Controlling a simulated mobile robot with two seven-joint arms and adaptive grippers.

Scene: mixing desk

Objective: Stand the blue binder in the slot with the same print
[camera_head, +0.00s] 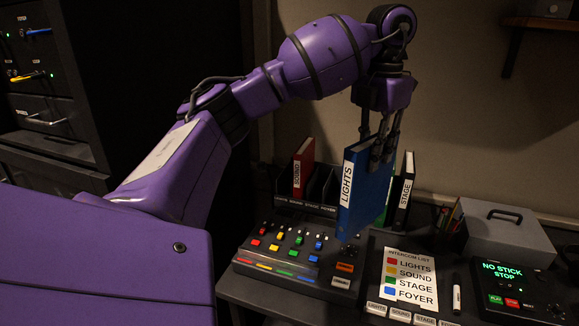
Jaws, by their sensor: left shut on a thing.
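The blue binder (362,195) has LIGHTS printed on its white spine label. My left gripper (380,153) is shut on its upper part and holds it upright, slightly tilted, in front of the rack. The dark rack (318,184) stands behind the desk gear, with a strip of small prints along its front edge that I cannot read surely. A red binder (304,163) labelled SOUND stands in its left part. A dark binder labelled STAGE (405,195) stands to the right. My right gripper is not in view.
A mixing console (290,262) with coloured buttons lies in front of the rack. An intercom list (408,278) and a marker (457,298) lie right of it. A grey box (508,238) and a NO STICK STOP panel (515,290) stand at the right.

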